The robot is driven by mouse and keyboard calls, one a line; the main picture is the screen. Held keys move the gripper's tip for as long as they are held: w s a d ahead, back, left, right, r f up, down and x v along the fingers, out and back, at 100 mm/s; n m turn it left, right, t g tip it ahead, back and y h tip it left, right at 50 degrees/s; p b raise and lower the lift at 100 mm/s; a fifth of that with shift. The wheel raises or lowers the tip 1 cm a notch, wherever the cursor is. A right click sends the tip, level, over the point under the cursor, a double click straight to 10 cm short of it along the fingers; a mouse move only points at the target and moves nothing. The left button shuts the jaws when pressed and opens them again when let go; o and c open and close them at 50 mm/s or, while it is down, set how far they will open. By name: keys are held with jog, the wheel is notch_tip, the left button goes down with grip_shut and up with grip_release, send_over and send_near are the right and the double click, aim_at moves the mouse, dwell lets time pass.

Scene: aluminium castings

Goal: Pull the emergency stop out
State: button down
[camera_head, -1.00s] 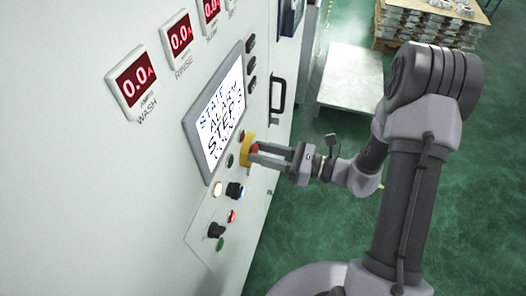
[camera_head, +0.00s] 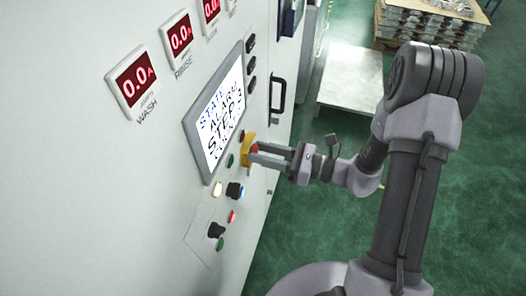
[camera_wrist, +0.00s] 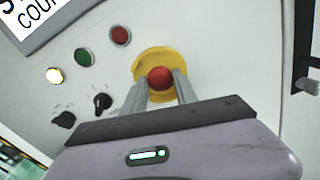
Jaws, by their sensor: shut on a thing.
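The emergency stop is a red mushroom button (camera_wrist: 160,77) on a round yellow plate (camera_wrist: 149,60), set in the light grey machine panel. In the head view the red button (camera_head: 254,148) and yellow plate (camera_head: 247,155) sit just below the right end of the screen. My gripper (camera_wrist: 161,84) is shut on the red button, with one finger on each side of it. In the head view my gripper (camera_head: 256,154) reaches the panel from the right. The fingers hide part of the button's sides and the lower part of the plate.
A screen (camera_head: 215,118) reading STATE ALARM is above the stop. Several buttons and black knobs (camera_head: 216,230) are close by on the panel. A black door handle (camera_head: 278,95) is to the right. A pale table (camera_head: 350,80) and pallet of castings (camera_head: 430,25) stand behind.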

jog(key=shift+s+d, duration=0.25)
jog(key=shift+d, duration=0.45)
jog(key=c, duration=0.9)
grip_release()
jog(key=shift+c, duration=0.2)
jog(key=shift+d, duration=0.1)
jog(key=v, duration=1.7)
jog(key=shift+b, duration=0.45)
jog(key=shift+d+r, duration=0.1)
